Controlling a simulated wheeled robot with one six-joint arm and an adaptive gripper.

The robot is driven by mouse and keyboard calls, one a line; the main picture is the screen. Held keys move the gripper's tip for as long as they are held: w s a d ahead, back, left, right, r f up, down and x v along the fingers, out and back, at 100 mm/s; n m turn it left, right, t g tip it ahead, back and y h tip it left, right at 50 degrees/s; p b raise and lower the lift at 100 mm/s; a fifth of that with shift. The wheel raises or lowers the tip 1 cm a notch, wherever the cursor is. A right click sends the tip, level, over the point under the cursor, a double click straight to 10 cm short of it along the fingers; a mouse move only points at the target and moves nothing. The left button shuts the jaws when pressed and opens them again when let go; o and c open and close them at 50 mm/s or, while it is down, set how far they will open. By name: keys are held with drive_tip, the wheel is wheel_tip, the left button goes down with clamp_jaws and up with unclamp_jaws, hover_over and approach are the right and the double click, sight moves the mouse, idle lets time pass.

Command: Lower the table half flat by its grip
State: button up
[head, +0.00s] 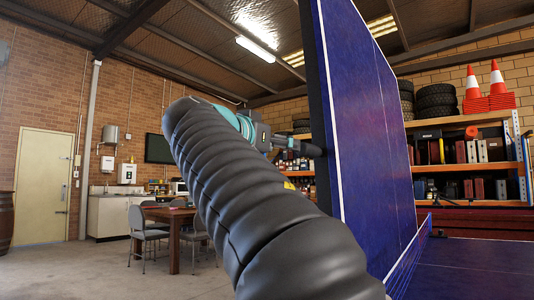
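The blue table half (360,130) stands upright on the right of the head view, with white lines and a dark edge on its left side. The other blue half (475,256) lies flat at the lower right, with the net (410,262) between them. My black-sleeved arm rises across the middle of the view. My gripper (308,149) is at the left edge of the upright half, dark and small in the view. I cannot make out the grip there. Whether the fingers are open, shut or touching anything is unclear.
Shelves (468,120) with tyres (436,98), orange cones (497,78) and boxes stand behind at the right. A wooden table (171,214) with grey chairs (147,232) stands at the left, in front of a sink cabinet (108,213). The concrete floor at lower left is clear.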

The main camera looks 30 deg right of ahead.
sight(309, 150)
drive_tip(key=p+x, duration=0.2)
drive_tip(key=x, duration=1.2)
drive_tip(key=shift+s+r+p, duration=0.1)
drive_tip(key=shift+s+p, duration=0.05)
drive_tip(key=shift+p, duration=0.2)
drive_tip(key=c, duration=1)
clamp_jaws()
